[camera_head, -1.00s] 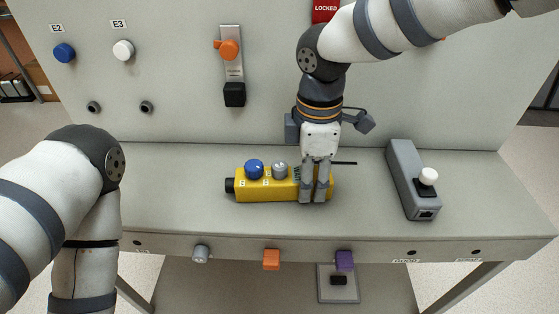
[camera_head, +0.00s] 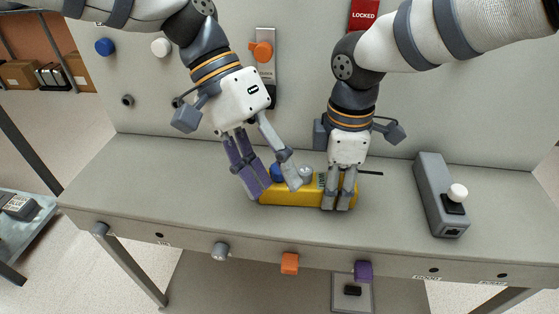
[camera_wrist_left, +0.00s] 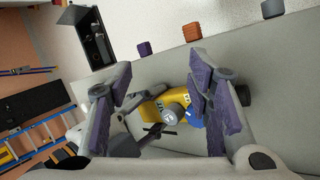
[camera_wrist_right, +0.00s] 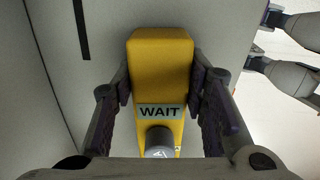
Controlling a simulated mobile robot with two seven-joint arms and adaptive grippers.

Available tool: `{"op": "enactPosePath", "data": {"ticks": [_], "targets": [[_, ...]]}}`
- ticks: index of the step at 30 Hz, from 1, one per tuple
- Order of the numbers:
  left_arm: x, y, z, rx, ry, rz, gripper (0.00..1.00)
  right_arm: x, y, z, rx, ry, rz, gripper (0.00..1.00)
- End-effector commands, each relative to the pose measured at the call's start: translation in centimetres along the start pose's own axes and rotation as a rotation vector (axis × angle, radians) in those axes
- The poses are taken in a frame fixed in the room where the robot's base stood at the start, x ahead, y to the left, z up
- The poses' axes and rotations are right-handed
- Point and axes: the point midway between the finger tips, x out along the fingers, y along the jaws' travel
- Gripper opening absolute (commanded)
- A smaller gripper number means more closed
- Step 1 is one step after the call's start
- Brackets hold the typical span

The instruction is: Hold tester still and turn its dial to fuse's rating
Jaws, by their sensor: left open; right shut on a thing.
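My right gripper (camera_head: 340,200) is shut on the tester's right end. In the right wrist view the tester (camera_wrist_right: 160,60) sits between the fingers, with a label reading WAIT (camera_wrist_right: 160,111).
A grey box with a white button (camera_head: 440,195) stands on the ledge at right. An orange-handled switch (camera_head: 262,52) and a red LOCKED sign (camera_head: 364,15) are on the back panel. Orange (camera_head: 290,263) and purple (camera_head: 363,270) knobs line the front edge. The left ledge is clear.

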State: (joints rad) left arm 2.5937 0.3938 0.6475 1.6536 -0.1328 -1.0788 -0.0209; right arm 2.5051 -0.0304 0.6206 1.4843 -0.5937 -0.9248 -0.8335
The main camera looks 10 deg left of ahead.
Motion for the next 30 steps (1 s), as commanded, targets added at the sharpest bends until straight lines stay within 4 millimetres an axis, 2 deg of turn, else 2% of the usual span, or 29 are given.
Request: {"op": "enactPosePath", "data": {"ticks": [3,6,9,11,13,21,25,30], "targets": [[-4.0,1.4,-2.8,0.188,-0.005,-0.323,0.46,0.2,0.0,0.1,0.0,-0.001,-0.003,0.04],[-6.8,2.5,-4.3,0.263,0.004,-0.517,0.46,0.2,0.0,0.1,0.0,-0.001,-0.003,0.04],[-8.0,3.0,-4.9,0.288,0.009,-0.608,0.46,0.2,0.0,0.1,0.0,-0.001,-0.003,0.04],[-7.7,2.6,-5.0,0.291,0.008,-0.624,0.46,0.2,0.0,0.1,0.0,-0.001,-0.002,0.04],[-6.6,1.8,-5.1,0.29,0.007,-0.623,0.46,0.2,0.0,0.1,0.001,-0.001,-0.002,0.04],[-0.9,-2.1,-5.7,0.291,0.007,-0.618,0.46,0.1,0.0,0.0,0.0,0.0,-0.002,0.04],[0.6,-3.2,-6.0,0.291,0.009,-0.619,0.46,0.1,0.0,0.0,0.0,0.0,-0.001,0.04],[1.4,-3.7,-6.1,0.29,0.012,-0.618,0.46,0.1,0.0,0.0,0.0,0.0,-0.001,0.04]]}}
